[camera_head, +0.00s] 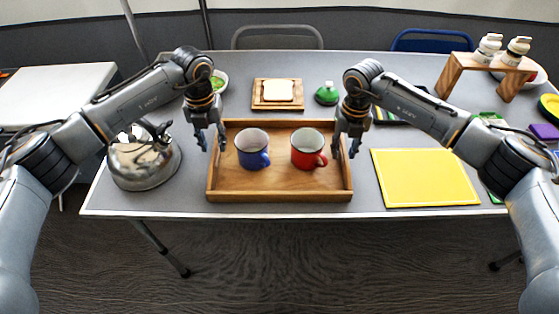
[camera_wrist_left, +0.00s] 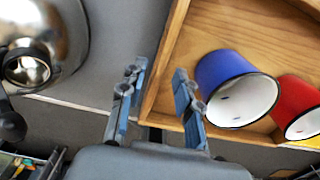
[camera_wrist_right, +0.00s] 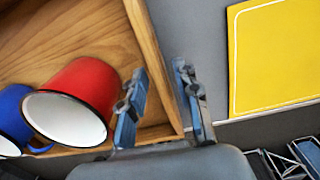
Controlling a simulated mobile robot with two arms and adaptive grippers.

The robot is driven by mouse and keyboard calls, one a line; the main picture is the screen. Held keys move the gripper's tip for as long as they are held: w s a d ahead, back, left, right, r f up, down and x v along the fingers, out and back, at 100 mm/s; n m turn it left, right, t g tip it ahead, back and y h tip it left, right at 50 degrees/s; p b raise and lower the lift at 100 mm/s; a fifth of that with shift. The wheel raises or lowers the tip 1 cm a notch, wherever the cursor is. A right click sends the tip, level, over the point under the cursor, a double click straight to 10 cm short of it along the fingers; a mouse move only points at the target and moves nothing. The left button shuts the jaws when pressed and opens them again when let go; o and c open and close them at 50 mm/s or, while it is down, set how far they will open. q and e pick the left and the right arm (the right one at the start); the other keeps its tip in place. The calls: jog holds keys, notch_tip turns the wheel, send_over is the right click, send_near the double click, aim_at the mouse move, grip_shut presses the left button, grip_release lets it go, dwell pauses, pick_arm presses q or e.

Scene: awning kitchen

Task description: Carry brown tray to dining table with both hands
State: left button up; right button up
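The brown wooden tray (camera_head: 280,196) lies on the grey table near its front edge. A blue mug (camera_head: 252,150) and a red mug (camera_head: 308,149) stand in it. My left gripper (camera_head: 212,142) is at the tray's left side. In the left wrist view its open fingers (camera_wrist_left: 156,105) are spread about the left wall, one on the outer side and one on the inner side. My right gripper (camera_head: 346,146) is at the right side. In the right wrist view its open fingers (camera_wrist_right: 160,108) likewise lie either side of the right wall (camera_wrist_right: 150,62). Contact with the walls cannot be told.
A metal kettle (camera_head: 143,162) stands left of the tray, close to my left arm. A yellow board (camera_head: 424,178) lies to the right. Behind are bread on a small board (camera_head: 278,91) and a green-topped item (camera_head: 327,93). A white table (camera_head: 55,95) stands far left.

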pick_arm(q)
notch_tip(320, 180, up, 9)
jog(key=shift+f, duration=0.2)
pick_arm(e)
notch_tip(320, 180, up, 12)
dwell(0.4)
